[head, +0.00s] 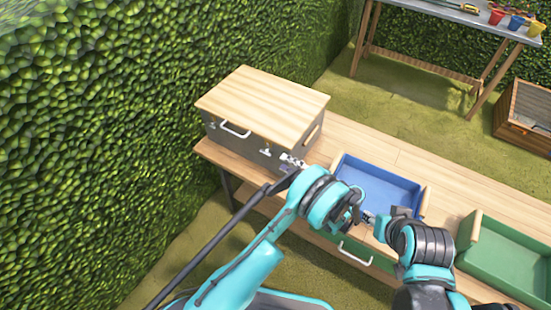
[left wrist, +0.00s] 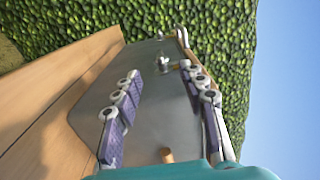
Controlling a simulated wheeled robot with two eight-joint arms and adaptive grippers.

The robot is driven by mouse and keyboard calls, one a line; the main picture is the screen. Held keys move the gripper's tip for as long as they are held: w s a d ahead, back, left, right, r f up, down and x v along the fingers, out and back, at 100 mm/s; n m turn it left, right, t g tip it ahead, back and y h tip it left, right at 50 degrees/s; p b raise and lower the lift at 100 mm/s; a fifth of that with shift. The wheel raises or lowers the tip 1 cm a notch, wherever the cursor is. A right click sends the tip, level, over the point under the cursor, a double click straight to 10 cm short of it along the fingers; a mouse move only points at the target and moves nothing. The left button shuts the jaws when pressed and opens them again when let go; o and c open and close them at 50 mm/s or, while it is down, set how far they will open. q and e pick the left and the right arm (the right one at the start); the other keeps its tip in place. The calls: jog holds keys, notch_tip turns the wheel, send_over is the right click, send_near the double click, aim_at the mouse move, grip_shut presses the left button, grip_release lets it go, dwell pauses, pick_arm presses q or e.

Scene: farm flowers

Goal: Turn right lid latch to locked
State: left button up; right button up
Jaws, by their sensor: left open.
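A grey box (head: 237,143) with a wooden lid (head: 262,104) stands at the left end of the wooden bench. The right lid latch (head: 266,152) is a small metal piece on its front; it also shows in the left wrist view (left wrist: 163,64). I cannot tell its setting. My left gripper (head: 291,163) is open and empty in front of the box's right side. In the left wrist view its fingers (left wrist: 160,97) are spread, with the latch beyond them, apparently untouched. My right gripper (head: 368,217) is near the blue tray; its jaws are too small to judge.
A white handle (head: 235,129) sits left of the latch. A blue tray (head: 371,184) and a green tray (head: 508,250) are to the right on the bench (head: 345,139). A hedge (head: 110,120) stands close on the left. A table (head: 455,12) with pots is at the back.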

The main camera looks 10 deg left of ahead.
pick_arm(q)
jog(key=v, duration=0.4)
jog(key=shift+s+d, duration=0.1)
jog(key=shift+d, duration=0.2)
dwell(0.3)
